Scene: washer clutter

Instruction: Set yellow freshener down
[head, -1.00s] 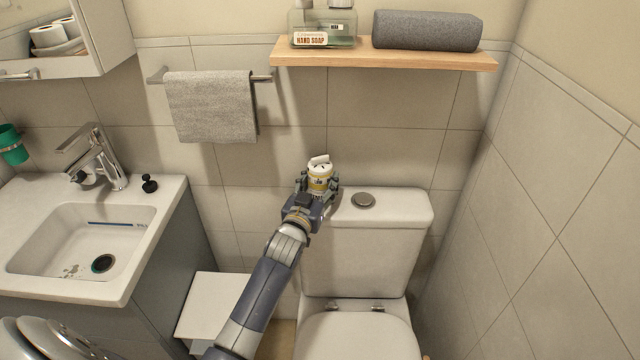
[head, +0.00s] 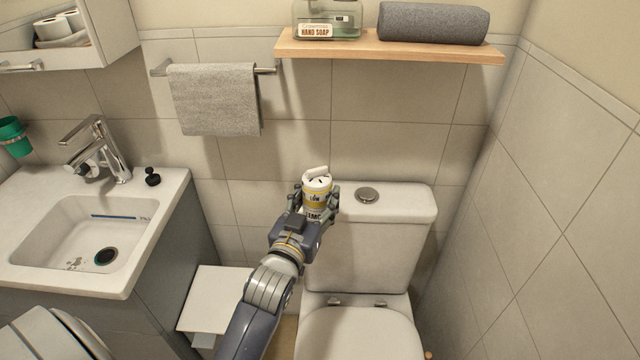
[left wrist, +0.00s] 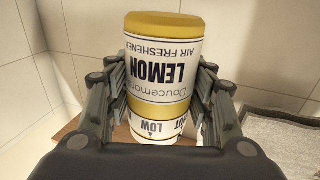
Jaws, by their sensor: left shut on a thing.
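The yellow freshener (head: 317,187) is a white and yellow can with a white top. My left gripper (head: 314,197) is shut around it, in front of the left end of the toilet tank in the head view. The can looks roughly upright there, with a slight tilt. In the left wrist view the freshener (left wrist: 165,65) fills the middle between the two fingers, and its "LEMON AIR FRESHENER" label appears upside down. I cannot tell the can's exact height over the tank. My right gripper is not in view.
The toilet tank lid (head: 400,203) has a round flush button (head: 367,195) and is otherwise clear. A wooden shelf (head: 390,52) above holds hand soap (head: 326,20) and a rolled grey towel (head: 434,23). A hanging towel (head: 215,98) and a sink (head: 85,235) are at the left.

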